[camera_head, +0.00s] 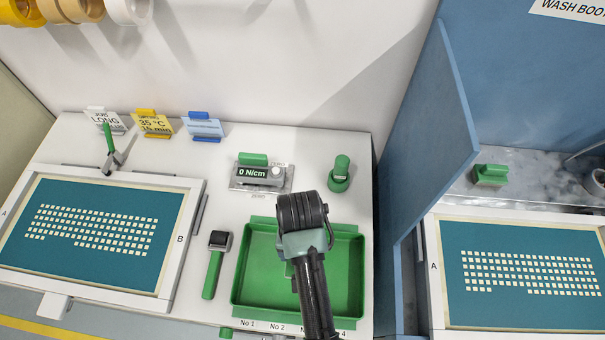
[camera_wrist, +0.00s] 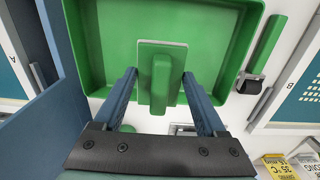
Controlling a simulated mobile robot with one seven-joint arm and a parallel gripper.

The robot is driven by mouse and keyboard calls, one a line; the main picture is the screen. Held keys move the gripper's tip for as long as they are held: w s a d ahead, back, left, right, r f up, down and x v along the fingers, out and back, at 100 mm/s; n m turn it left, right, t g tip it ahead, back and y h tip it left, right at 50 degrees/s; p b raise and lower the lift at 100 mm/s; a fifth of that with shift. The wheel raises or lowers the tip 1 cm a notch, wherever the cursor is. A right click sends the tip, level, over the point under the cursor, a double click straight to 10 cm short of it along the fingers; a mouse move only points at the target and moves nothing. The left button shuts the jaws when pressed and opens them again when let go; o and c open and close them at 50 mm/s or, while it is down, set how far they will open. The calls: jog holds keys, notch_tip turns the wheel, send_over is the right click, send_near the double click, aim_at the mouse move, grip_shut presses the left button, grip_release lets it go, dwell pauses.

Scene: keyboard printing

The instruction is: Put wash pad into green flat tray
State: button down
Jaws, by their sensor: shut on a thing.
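My gripper (camera_wrist: 159,76) points down over the green flat tray, with its two blue fingers on either side of the wash pad.
A green-handled tool (camera_head: 213,265) lies left of the tray. Behind are a force gauge (camera_head: 262,175) and a green knob (camera_head: 340,175). A blue booth panel (camera_head: 430,150) stands to the right. Another green block (camera_head: 490,175) sits in the booth. A framed screen (camera_head: 180,235) lies left.

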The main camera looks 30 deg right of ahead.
jog(key=f, duration=0.3)
jog(key=s+f, duration=0.1)
jog(key=shift+a+f+p, duration=0.35)
jog(key=shift+f, duration=0.05)
jog(key=shift+w+d+f, duration=0.1)
jog(key=shift+w+f, duration=0.05)
jog(key=shift+f, duration=2.25)
jog(key=shift+f, duration=0.2)
grip_release()
jog(key=shift+r, duration=0.1)
